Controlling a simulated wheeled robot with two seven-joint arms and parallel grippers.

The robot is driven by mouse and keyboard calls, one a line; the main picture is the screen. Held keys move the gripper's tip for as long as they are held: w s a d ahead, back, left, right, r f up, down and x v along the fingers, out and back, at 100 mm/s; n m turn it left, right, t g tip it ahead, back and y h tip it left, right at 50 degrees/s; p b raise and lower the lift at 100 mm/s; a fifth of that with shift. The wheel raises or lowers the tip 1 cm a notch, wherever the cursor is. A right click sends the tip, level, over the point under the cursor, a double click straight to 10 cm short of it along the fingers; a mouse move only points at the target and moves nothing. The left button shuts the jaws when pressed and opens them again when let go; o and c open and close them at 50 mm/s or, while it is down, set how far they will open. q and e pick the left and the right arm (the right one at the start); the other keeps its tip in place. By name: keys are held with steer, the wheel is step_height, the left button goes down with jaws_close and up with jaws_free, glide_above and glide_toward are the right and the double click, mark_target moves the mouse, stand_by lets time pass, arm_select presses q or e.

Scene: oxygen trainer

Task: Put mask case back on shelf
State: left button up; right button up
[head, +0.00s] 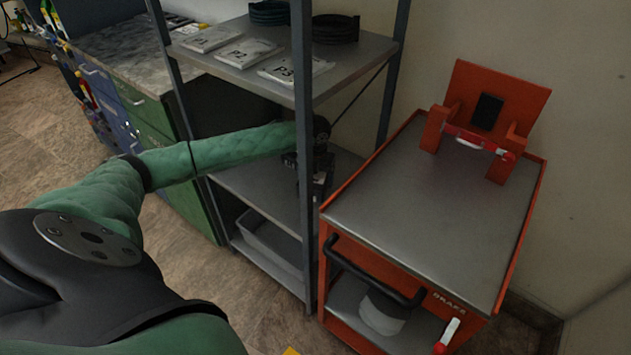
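The grey metal shelf rack (232,187) stands in the middle of the head view. My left arm reaches in from the left, and its dark gripper (316,180) is between the upper and middle boards, partly behind the front post. Whether its fingers are open, shut or holding something cannot be made out. I cannot identify a mask case for certain. A pale rounded object (383,312) lies on the lower level of the orange cart, partly behind the cart's handle. My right gripper is not in view.
The upper board holds white packets marked P1 (209,40), P2 (243,53) and P3 (294,68), plus dark coils (335,28). A grey bin (268,241) sits low in the rack. The orange cart (425,215) stands right of it, its top mostly clear before an orange stand (491,85).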

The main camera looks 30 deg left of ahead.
arm_select(q)
steer(key=shift+f, duration=0.9)
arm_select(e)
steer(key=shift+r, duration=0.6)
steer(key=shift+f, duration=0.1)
